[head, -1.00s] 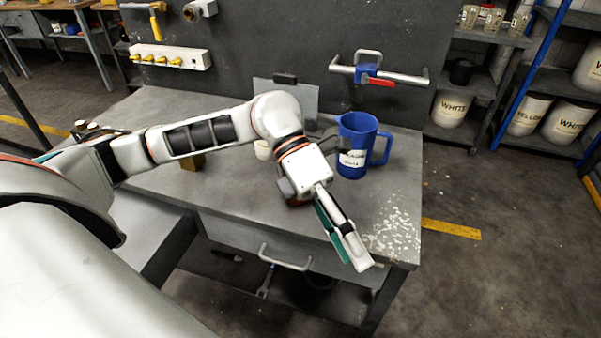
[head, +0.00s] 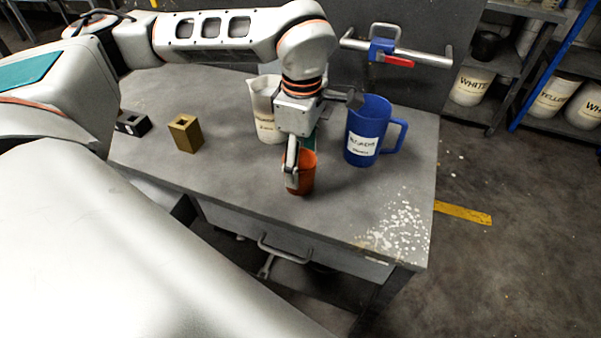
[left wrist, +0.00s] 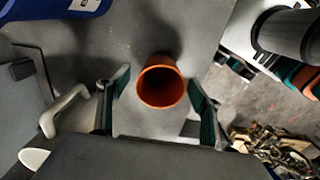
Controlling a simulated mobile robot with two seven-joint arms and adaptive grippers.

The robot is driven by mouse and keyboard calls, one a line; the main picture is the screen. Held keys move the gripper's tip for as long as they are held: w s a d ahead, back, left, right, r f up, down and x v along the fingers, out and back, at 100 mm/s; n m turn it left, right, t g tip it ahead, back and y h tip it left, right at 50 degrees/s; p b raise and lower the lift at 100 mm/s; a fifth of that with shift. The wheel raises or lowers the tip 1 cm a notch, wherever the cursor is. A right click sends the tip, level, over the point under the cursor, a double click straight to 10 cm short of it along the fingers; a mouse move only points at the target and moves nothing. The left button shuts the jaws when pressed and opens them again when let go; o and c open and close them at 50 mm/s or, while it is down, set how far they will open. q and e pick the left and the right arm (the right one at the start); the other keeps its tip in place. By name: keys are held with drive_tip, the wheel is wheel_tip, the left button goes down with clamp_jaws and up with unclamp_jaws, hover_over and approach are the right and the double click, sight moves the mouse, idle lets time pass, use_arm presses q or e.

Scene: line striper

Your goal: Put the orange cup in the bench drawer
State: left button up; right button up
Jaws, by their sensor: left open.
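The orange cup (head: 305,178) stands upright on the grey bench top, partly hidden by my gripper in the head view. In the left wrist view the cup (left wrist: 160,84) shows its open mouth between the two fingers. My left gripper (head: 300,168) is open, pointing down with its fingers on either side of the cup; I see gaps between the fingers and the cup in the wrist view (left wrist: 160,100). The bench drawer (head: 310,247) with its bar handle (head: 284,250) is in the bench front and looks shut. My right gripper is not in view.
A blue labelled jug (head: 366,135) stands right of the gripper, and a white jug (head: 265,108) stands behind left. A brass block (head: 185,134) and a dark block (head: 132,123) sit at the left. The bench's front right is clear but paint-speckled.

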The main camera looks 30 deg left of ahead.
use_arm(q)
wheel_tip(320, 180, down, 5)
drive_tip(key=shift+s+a, duration=0.1)
drive_tip(key=shift+a, duration=0.05)
drive_tip(key=shift+c, duration=0.3)
drive_tip(key=c, duration=1.3)
drive_tip(key=shift+o, duration=0.2)
drive_tip(key=shift+r, duration=0.1)
